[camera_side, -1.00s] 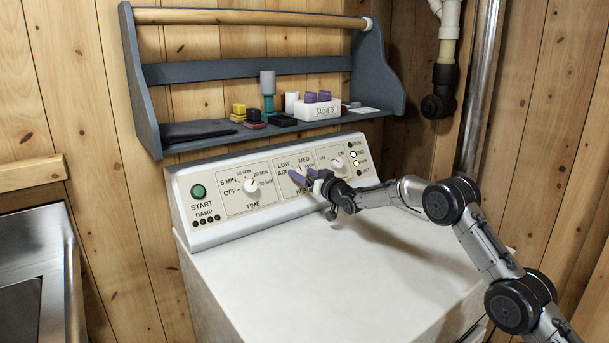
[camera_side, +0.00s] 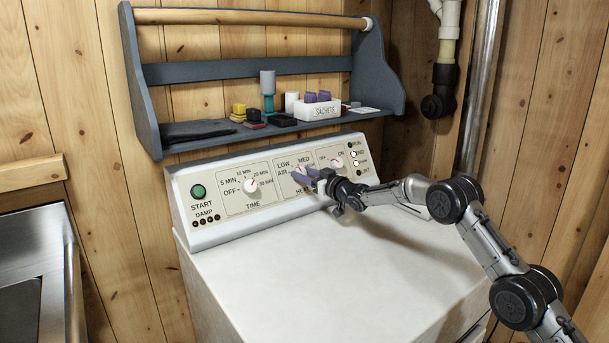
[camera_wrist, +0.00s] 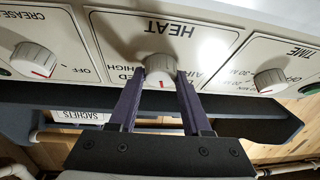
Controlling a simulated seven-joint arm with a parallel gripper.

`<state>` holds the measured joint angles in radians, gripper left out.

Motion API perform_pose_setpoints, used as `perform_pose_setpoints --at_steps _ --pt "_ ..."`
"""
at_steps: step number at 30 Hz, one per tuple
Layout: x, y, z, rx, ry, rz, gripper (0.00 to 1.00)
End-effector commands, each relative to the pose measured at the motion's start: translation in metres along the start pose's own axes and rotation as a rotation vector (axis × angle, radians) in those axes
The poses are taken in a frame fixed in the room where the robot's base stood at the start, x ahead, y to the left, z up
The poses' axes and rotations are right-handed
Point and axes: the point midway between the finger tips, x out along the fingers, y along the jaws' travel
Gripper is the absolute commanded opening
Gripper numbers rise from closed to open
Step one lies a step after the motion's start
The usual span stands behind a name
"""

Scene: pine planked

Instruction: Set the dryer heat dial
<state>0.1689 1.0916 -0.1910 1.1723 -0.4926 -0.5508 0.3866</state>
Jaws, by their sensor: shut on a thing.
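The white heat dial (camera_wrist: 160,68) sits on the dryer's control panel under the upside-down word HEAT in the wrist view. Its red mark points to the bottom of that picture, the panel's upper side. My gripper (camera_wrist: 160,80) has its two purple fingers on either side of the dial, shut on it. In the side view my gripper (camera_side: 304,174) reaches the heat section from the right and mostly covers the dial. LOW, MED and AIR show around it; HIGH is partly hidden.
The time dial (camera_side: 251,185) and green start button (camera_side: 198,191) are left of the heat section. The crease dial (camera_side: 337,162) is close on its right. A blue shelf (camera_side: 240,73) with a sachets box (camera_side: 317,110) hangs above. The dryer top (camera_side: 320,255) is clear.

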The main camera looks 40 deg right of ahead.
Motion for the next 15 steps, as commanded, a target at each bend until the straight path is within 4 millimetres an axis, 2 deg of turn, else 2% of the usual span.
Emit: perform_pose_setpoints --at_steps 15 --pt "0.0007 0.0045 -0.0029 -0.417 -0.021 -0.237 0.0"
